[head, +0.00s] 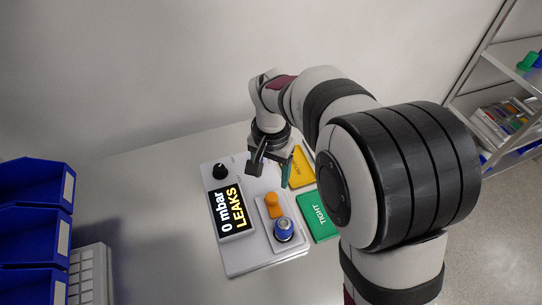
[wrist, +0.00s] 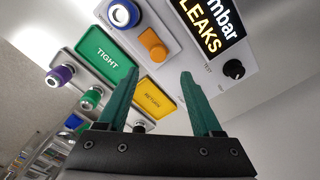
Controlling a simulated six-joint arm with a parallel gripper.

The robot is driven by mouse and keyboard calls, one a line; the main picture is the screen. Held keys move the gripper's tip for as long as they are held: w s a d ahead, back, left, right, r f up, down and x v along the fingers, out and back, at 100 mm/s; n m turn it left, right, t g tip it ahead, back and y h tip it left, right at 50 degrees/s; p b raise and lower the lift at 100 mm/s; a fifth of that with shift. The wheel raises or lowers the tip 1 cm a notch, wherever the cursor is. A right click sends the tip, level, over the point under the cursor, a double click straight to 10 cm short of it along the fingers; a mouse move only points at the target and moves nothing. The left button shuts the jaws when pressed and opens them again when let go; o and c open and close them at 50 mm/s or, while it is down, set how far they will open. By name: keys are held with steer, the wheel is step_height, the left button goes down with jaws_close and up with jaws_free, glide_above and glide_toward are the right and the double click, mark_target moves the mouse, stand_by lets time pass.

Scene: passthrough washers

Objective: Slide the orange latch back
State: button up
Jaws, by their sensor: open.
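The orange latch (head: 273,205) sits on a raised light plate of the grey test unit, beside a blue-ringed fitting (head: 283,230). In the wrist view the orange latch (wrist: 153,46) shows above the fingertips, next to the blue-ringed fitting (wrist: 122,14). My gripper (head: 270,172) is over the back part of the unit, behind the latch and apart from it. In the wrist view my gripper (wrist: 160,76) has its two green fingers spread with nothing between them. The arm hides part of the area right of the unit.
The display (head: 231,209) reads "0 mbar LEAKS"; a black knob (head: 220,171) stands behind it. A green TIGHT tray (head: 319,217) and a yellow RETURN tray (head: 301,168) lie right. Purple (wrist: 60,76) and green (wrist: 91,98) fittings show in the wrist view. Blue bins (head: 35,215) stand left.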

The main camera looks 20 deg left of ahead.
step_height(320, 180, up, 8)
steer(key=shift+f, duration=0.15)
steer(key=s+d+r+m, duration=0.1)
steer(key=s+d, duration=0.1)
steer(key=d, duration=0.3)
steer(key=s+d+r+m+y, duration=0.1)
steer(key=s+d, duration=0.1)
steer(key=d, duration=0.4)
steer(key=s+d+r+m, duration=0.1)
steer(key=s+d, duration=0.2)
steer(key=d, duration=0.2)
steer(key=s+d+f+m, duration=0.2)
steer(key=s+d, duration=0.5)
steer(key=s, duration=0.4)
steer(key=shift+f+m+y, duration=0.3)
steer(key=shift+f+y, duration=0.1)
steer(key=shift+f, duration=0.35)
